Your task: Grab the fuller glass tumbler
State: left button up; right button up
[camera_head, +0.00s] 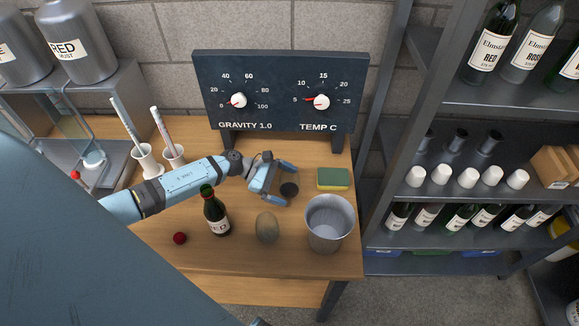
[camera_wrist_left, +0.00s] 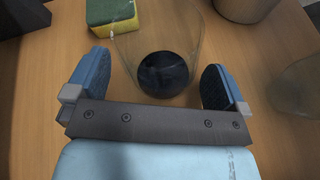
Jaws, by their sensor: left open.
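A clear glass tumbler (camera_wrist_left: 158,40) with dark contents at its bottom stands between the fingers of my left gripper (camera_wrist_left: 160,85) in the left wrist view. My left gripper is open around it, with a gap to both fingers. In the head view the gripper (camera_head: 284,182) reaches in from the left, and the tumbler's dark contents (camera_head: 289,190) show beside the fingers. A tan, rounded, see-through shape (camera_head: 266,228), which looks like a second tumbler, stands nearer the table's front. It shows faintly at the right in the left wrist view (camera_wrist_left: 299,88). My right gripper is not in view.
A green and yellow sponge (camera_head: 333,179) and a grey bucket (camera_head: 329,222) stand to the right. A gauge board (camera_head: 280,90) stands behind.

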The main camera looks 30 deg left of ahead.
pick_arm(q)
jog(key=c, duration=1)
jog(key=shift+c, duration=0.4)
jog(key=shift+r, duration=0.1)
